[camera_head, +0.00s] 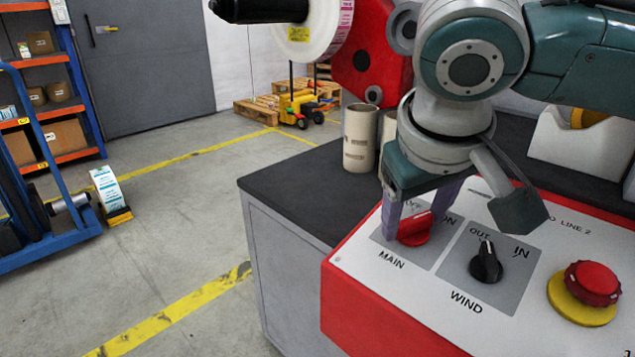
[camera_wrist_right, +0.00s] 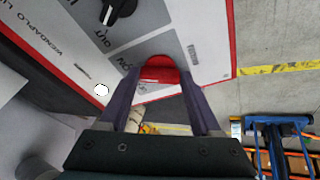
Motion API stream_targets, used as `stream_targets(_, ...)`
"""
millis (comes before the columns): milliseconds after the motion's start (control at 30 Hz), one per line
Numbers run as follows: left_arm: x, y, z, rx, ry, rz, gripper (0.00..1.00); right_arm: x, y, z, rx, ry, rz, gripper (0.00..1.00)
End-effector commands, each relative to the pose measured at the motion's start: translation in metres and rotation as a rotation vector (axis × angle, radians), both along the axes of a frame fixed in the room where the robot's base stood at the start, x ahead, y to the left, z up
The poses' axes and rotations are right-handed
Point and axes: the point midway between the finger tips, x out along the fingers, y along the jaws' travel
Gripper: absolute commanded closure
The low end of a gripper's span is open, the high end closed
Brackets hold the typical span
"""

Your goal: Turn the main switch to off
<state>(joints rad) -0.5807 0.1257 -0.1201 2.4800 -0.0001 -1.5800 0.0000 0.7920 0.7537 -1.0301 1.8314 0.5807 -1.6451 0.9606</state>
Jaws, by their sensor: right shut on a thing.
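The main switch (camera_head: 414,229) is a red rotary knob on a grey plate marked MAIN, at the left of the white-topped control panel (camera_head: 365,275). My right gripper (camera_head: 418,222) reaches down from above with its purple fingers on either side of the knob and is shut on it. In the right wrist view the red knob (camera_wrist_right: 160,72) sits between the two fingertips (camera_wrist_right: 160,88). The OFF lettering is mostly hidden by the fingers; part of ON shows to the right of the knob. My left gripper is not in view.
A black WIND selector (camera_head: 486,264) marked OUT and IN stands just right of the main switch. A red emergency button (camera_head: 592,283) on a yellow base is farther right. Cardboard cores (camera_head: 358,140) stand on the dark table (camera_head: 300,185) behind. Open floor lies left.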

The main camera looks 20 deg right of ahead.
Motion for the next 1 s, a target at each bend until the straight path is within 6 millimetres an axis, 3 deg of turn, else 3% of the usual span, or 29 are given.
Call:
stream_targets(367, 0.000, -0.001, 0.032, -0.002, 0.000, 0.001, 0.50, -0.001, -0.001, 0.006, -0.014, 0.036, 0.122, 0.91)
stream_targets(700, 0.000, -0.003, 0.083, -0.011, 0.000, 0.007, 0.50, -0.001, -0.003, 0.008, -0.044, 0.112, 0.408, 0.91)
stream_targets(1000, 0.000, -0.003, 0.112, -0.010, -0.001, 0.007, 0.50, 0.001, -0.004, 0.006, -0.071, 0.178, 0.676, 0.91)
